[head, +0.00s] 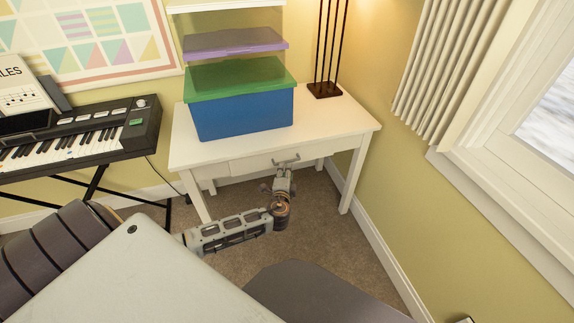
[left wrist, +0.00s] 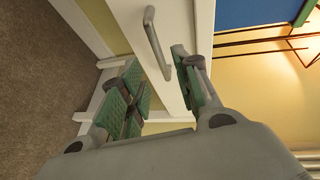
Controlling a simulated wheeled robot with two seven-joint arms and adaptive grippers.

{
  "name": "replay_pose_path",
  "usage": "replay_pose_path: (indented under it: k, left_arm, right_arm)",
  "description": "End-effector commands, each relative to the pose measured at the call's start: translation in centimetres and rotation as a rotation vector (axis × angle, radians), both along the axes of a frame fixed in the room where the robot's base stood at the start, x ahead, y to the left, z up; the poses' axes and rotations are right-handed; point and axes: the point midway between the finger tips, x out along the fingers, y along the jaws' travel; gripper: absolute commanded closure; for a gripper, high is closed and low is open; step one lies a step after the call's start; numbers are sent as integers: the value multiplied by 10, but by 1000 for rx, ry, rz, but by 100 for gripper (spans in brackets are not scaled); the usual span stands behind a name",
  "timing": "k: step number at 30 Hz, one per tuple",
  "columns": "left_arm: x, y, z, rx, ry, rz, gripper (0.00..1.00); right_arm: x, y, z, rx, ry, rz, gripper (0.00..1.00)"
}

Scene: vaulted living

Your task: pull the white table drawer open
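The white table (head: 330,125) stands against the wall, and its drawer (head: 245,166) looks flush with the table's front. A grey bar handle (head: 286,160) is on the drawer front. In the left wrist view the handle (left wrist: 153,42) runs at a slant, with its lower end between or just beyond the green-padded fingertips. My left gripper (head: 283,182) is just in front of the handle. In the left wrist view the left gripper (left wrist: 160,80) is open, its fingers apart on either side of the handle's line; I cannot tell whether they touch it. My right gripper is out of view.
A blue box (head: 243,114) with a green lid and a purple-lidded box (head: 235,42) are stacked on the table. A dark lamp (head: 326,88) stands beside them. A keyboard (head: 80,138) on a stand is at left.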

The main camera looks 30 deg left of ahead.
Motion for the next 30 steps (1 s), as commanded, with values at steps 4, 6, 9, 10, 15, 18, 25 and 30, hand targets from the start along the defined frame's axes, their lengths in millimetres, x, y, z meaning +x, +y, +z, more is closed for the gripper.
replay_pose_path:
  k: [4, 6, 9, 10, 15, 18, 25, 30]
  left_arm:
    - [13, 7, -2, 2, -1, 2, 68]
    - [19, 10, -4, 1, 0, 1, 68]
    - [27, 14, -6, 1, 0, 1, 68]
    - [30, 15, -6, 1, 0, 1, 68]
    - [43, 21, -9, 1, 0, 0, 68]
    - [49, 24, -11, 1, 0, 0, 68]
    - [56, 28, -12, 0, 0, 0, 68]
    - [56, 28, -12, 0, 0, 0, 68]
  right_arm:
    - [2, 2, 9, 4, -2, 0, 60]
    - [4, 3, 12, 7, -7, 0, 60]
    - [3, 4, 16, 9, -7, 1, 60]
    - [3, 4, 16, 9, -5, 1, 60]
    - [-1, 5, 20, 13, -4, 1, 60]
    - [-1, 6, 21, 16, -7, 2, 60]
    - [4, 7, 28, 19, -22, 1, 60]
    - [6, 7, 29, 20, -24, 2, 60]
